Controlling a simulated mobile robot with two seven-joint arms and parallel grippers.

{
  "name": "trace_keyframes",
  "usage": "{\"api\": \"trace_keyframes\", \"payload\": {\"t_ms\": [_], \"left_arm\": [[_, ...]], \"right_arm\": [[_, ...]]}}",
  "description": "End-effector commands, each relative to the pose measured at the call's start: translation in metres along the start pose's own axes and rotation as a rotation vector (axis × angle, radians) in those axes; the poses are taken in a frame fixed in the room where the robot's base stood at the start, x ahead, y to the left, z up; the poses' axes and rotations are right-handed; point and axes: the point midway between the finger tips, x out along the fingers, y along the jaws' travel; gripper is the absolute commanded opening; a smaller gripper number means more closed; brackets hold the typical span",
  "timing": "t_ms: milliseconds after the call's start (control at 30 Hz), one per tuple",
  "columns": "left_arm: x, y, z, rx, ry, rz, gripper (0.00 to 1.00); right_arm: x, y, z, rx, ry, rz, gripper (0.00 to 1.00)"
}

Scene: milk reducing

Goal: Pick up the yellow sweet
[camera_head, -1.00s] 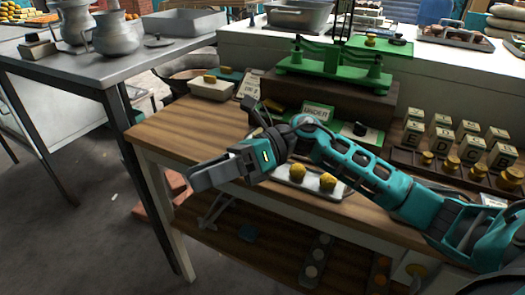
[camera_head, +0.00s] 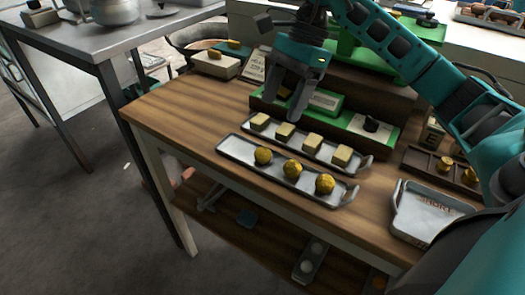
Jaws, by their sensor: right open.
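Three round yellow sweets, a left one (camera_head: 263,155), a middle one (camera_head: 292,168) and a right one (camera_head: 325,184), sit in a row on the front metal tray (camera_head: 232,151) on the wooden table. Several pale yellow cube sweets (camera_head: 285,132) sit on a second metal tray (camera_head: 298,141) just behind. My right gripper (camera_head: 284,110) points down above and behind the trays, in front of the green boxes. Its fingers are open with nothing seen between them, apart from the sweets. My left gripper is out of view.
Green boxes (camera_head: 325,100) stand behind the trays, with the green scale (camera_head: 350,48) further back, partly hidden by my arm. A lettered metal tray (camera_head: 425,215) and small brass weights (camera_head: 446,164) lie at right. The wooden table's left part (camera_head: 175,105) is clear.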

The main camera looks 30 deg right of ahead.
Motion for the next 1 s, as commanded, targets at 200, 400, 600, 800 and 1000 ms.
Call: {"api": "trace_keyframes", "payload": {"t_ms": [200, 400, 600, 800, 1000], "left_arm": [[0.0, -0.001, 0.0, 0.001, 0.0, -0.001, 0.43], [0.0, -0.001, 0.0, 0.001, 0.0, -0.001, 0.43], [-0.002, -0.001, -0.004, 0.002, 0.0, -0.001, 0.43], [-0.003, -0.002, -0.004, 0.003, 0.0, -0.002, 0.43], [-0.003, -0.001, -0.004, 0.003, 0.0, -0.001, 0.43]], "right_arm": [[0.043, 0.001, 0.001, -0.001, -0.004, 0.004, 0.68], [0.059, 0.0, 0.001, -0.001, -0.005, 0.001, 0.68], [0.085, 0.002, 0.0, 0.0, -0.006, 0.005, 0.68], [0.108, 0.001, 0.0, -0.001, -0.005, 0.001, 0.68], [0.111, 0.001, -0.001, -0.001, -0.005, 0.0, 0.68]]}}
